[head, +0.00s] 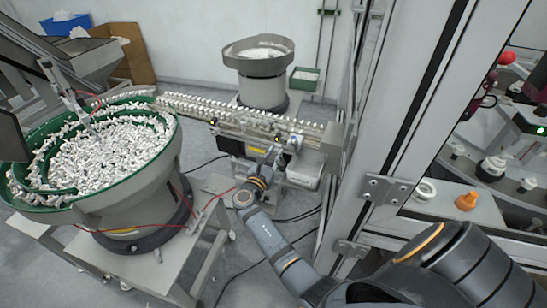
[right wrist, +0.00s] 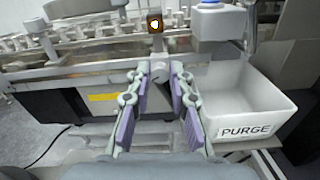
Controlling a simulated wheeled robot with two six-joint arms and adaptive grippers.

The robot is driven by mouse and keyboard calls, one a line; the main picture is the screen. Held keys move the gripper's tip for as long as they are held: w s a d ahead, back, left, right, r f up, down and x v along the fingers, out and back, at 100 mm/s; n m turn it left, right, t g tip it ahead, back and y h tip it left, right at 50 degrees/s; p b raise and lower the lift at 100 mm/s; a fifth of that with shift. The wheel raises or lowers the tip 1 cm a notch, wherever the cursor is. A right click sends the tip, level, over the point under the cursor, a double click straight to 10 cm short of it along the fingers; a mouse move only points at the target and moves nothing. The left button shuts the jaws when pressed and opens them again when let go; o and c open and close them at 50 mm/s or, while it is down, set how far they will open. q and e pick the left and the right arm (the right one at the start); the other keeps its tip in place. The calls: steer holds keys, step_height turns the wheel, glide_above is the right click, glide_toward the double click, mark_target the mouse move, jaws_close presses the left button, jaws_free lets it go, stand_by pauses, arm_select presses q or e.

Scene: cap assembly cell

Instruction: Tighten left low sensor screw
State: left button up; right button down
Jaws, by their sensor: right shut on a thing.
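A small sensor with a glowing amber light (right wrist: 155,22) stands on the conveyor rail, at the top centre of the right wrist view. Just below it is a small grey screw (right wrist: 160,72), between the tips of my right gripper. My right gripper (right wrist: 160,80) has purple-padded fingers and is shut on this screw at the front of the rail. In the head view my right gripper (head: 275,152) reaches up to the rail's front side. The screw is too small and covered to make out there. My left gripper is not in view.
A white bin marked PURGE (right wrist: 245,100) hangs just right of my right gripper. The conveyor rail (head: 240,112) carries a row of white parts. A green-rimmed bowl feeder (head: 150,185) stands at left. A metal frame post (head: 395,130) rises close on the right.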

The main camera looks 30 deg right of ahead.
steer(key=shift+f+m+b, duration=0.25)
steer(key=shift+m+b, duration=0.5)
steer(key=shift+m, duration=0.15)
steer(key=m+b, duration=0.9)
steer(key=shift+f, duration=0.1)
steer(key=m+b, duration=0.9)
steer(key=b, duration=0.1)
steer(key=shift+s, duration=0.1)
steer(key=m+b, duration=0.3)
steer(key=b, duration=0.1)
steer(key=shift+m, duration=0.3)
steer(key=shift+r, duration=0.2)
steer(key=c, duration=1.2)
jaws_free()
steer(key=shift+d, duration=0.1)
